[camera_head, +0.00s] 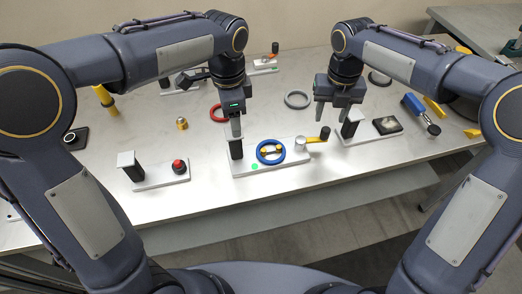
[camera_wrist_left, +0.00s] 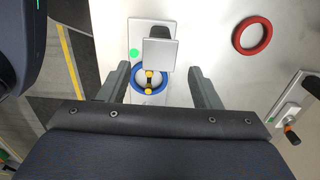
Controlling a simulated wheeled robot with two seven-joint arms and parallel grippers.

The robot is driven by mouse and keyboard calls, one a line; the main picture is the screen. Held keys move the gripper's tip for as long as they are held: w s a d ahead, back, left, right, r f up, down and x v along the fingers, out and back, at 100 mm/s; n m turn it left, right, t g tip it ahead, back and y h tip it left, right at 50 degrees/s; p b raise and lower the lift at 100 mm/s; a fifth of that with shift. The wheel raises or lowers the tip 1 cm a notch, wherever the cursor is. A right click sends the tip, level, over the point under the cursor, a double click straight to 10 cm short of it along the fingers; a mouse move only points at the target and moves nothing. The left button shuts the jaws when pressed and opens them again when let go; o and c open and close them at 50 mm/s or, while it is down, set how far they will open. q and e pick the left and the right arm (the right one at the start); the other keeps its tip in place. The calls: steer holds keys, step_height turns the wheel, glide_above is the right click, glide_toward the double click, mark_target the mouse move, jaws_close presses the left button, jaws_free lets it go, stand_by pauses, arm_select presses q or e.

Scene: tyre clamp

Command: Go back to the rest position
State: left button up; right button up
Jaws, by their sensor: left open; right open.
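The blue ring (camera_head: 261,153) lies flat on a grey base plate (camera_head: 285,171) near the table's front edge, around a yellow clamp piece (camera_head: 271,150). My left gripper (camera_head: 237,127) is above the plate near the post, open and empty. In the left wrist view its spread fingers (camera_wrist_left: 159,69) show with the blue ring (camera_wrist_left: 135,88) below, partly hidden by the post's top. My right gripper (camera_head: 329,111) hangs open and empty, right of the grey ring (camera_head: 298,99).
A red ring (camera_head: 216,113) lies behind my left gripper, a dark ring (camera_head: 380,78) at the back right. A red-button station (camera_head: 179,167) stands front left; another post (camera_head: 351,124) stands right. A blue-handled tool (camera_head: 413,104) lies further right.

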arm_select(q)
steer(key=shift+r, duration=0.4)
